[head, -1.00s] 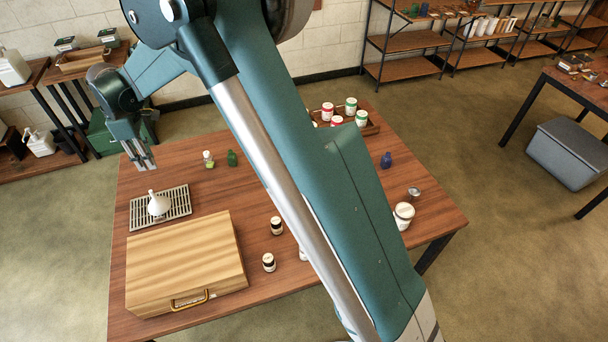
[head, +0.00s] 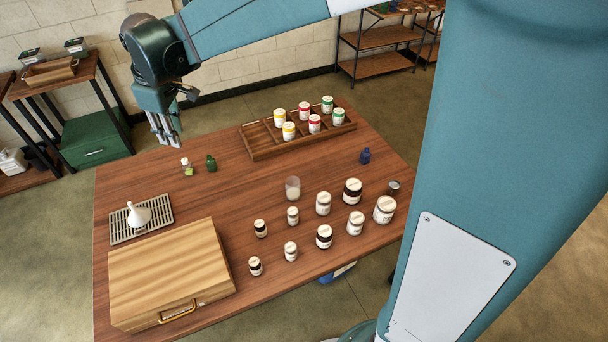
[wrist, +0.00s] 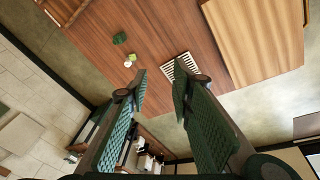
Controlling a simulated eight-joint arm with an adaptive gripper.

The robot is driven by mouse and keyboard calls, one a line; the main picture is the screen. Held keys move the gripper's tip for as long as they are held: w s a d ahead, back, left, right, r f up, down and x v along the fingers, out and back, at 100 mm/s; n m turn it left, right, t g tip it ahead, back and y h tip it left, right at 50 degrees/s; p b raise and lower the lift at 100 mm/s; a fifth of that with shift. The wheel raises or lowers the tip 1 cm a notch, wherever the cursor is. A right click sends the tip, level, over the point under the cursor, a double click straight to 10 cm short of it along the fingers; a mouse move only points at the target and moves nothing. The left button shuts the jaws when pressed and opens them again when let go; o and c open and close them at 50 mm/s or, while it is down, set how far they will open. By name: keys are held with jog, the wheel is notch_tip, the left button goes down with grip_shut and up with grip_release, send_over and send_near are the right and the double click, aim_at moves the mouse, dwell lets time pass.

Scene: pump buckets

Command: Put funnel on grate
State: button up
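The white funnel (head: 138,214) rests on the metal grate (head: 160,203) at the left of the table in the head view, spout pointing up. In the wrist view the grate (wrist: 183,64) shows beyond my fingers, and the funnel there is mostly hidden, with only a small pale part near the right finger. My gripper (head: 168,141) hangs above the table's back left edge, behind and above the grate and apart from it. In the wrist view my gripper (wrist: 158,85) has its fingers spread with nothing between them.
A wooden case (head: 170,270) lies in front of the grate. Two small bottles, one clear-green (head: 187,167) and one dark green (head: 211,163), stand behind it. Several jars (head: 323,204) stand at the right. A divided wooden tray (head: 262,150) holds several paint jars. The table's middle is clear.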

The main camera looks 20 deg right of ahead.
jog(key=s+d+r+m+t, duration=0.1)
jog(key=s+d+r+m, duration=0.25)
jog(key=s+d, duration=0.45)
jog(key=s+d+f+m+t, duration=0.1)
jog(key=s+d+m, duration=0.3)
jog(key=s+d, duration=0.5)
jog(key=s+d+f+m+t+h, duration=0.1)
jog(key=s+d+f+m+t, duration=0.1)
jog(key=s+d, duration=0.7)
jog(key=s+m, duration=0.1)
jog(key=s, duration=0.3)
jog(key=shift+f+m+t, duration=0.3)
jog(key=shift+f+m, duration=0.05)
